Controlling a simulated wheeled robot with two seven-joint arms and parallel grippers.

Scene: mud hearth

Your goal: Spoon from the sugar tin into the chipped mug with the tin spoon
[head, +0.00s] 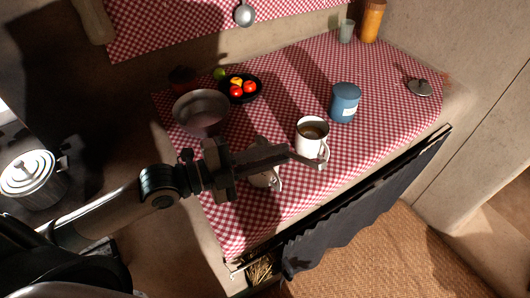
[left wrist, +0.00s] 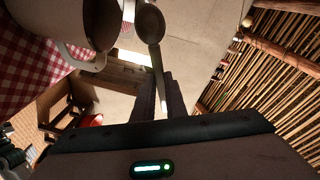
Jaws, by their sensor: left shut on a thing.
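My left gripper (head: 288,153) is shut on the tin spoon (head: 306,160), whose bowl end points right, in front of the lower part of a white mug (head: 308,147) with brown contents. In the left wrist view the spoon's bowl (left wrist: 150,25) shows beyond the fingers (left wrist: 160,95); I cannot tell what it holds. A white mug (left wrist: 50,15) is close on the left there. A second pale mug (head: 268,181) is partly hidden under my gripper. I cannot make out a chip on either. The blue sugar tin (head: 345,103) with a pale label stands upright behind and right. My right gripper is not in view.
A grey bowl (head: 202,108) and a dark dish of fruit (head: 241,97) stand at left. A lid-like object (head: 420,88) lies at right. A glass (head: 346,31) and orange jar (head: 372,20) stand at the back.

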